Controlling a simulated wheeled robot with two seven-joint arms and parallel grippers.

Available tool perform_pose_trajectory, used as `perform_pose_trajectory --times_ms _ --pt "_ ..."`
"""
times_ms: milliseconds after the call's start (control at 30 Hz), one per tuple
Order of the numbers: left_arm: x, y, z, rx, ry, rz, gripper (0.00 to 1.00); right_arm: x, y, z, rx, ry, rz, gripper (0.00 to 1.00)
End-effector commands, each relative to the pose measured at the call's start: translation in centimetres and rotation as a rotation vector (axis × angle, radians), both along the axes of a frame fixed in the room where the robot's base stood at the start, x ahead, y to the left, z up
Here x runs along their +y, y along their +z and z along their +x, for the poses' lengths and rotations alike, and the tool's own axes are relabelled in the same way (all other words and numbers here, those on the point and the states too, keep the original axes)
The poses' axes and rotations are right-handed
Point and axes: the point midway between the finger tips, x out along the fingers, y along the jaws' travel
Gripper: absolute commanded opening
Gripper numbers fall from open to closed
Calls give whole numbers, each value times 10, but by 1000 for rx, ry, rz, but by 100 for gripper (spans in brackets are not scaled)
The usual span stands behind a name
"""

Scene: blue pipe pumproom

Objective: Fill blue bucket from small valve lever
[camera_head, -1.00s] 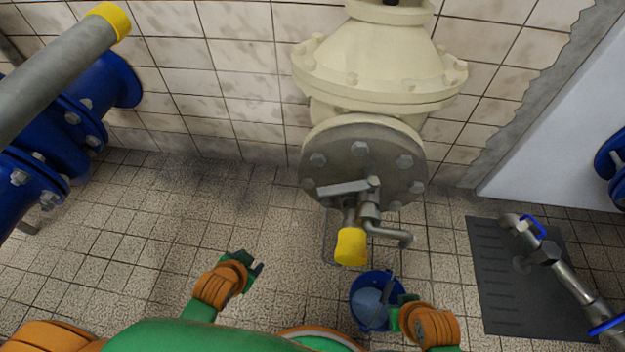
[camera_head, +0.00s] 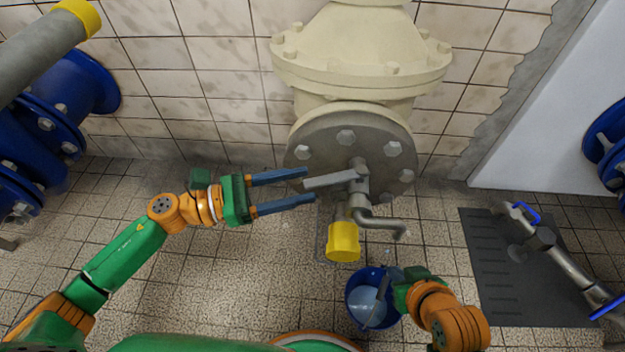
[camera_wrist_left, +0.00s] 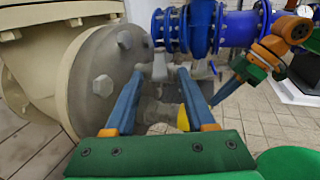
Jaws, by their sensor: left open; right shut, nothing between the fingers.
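The small valve lever (camera_head: 328,181) is a grey bar on the flanged pipe end, pointing left. My left gripper (camera_head: 309,185) is open, its blue fingers above and below the lever's left end. In the left wrist view, the lever (camera_wrist_left: 160,67) shows between the fingertips; contact cannot be told. The bent spout (camera_head: 385,222) comes out below the lever, with faint pale specks near its mouth. The blue bucket (camera_head: 352,293) stands on the floor below, with a pale bluish surface inside. My right gripper (camera_head: 401,286) is shut at the bucket's right rim; its fingertips are largely hidden.
A yellow-capped outlet (camera_head: 343,242) hangs left of the spout. The cream valve body (camera_head: 362,60) stands behind, against the tiled wall. Blue pipes (camera_head: 75,85) lie at left. A dark floor mat (camera_head: 490,265) and a metal pipe (camera_head: 565,265) are at right. The floor at left centre is free.

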Motion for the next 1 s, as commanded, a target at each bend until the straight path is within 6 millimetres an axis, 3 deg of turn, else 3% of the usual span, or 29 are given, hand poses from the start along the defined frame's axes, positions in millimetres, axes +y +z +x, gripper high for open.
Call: perform_pose_trajectory --times_ms 200,433,467,633,667,1000 --pt "-28 1 10 1 0 -3 55 -2 -4 -7 39 -3 -7 0" --pt "-30 1 11 3 2 -3 55 -2 -4 -8 44 -4 -7 0" --pt "-30 1 11 4 2 -4 50 -2 -4 -8 44 -4 -7 0" --pt "-30 1 11 4 2 -4 4 -2 -4 -8 43 -4 -7 0" --pt "-30 1 10 4 2 -4 0 -2 -4 -8 43 -4 -7 0" --pt "-29 1 11 5 2 -5 0 -2 -4 -8 42 -4 -6 0"
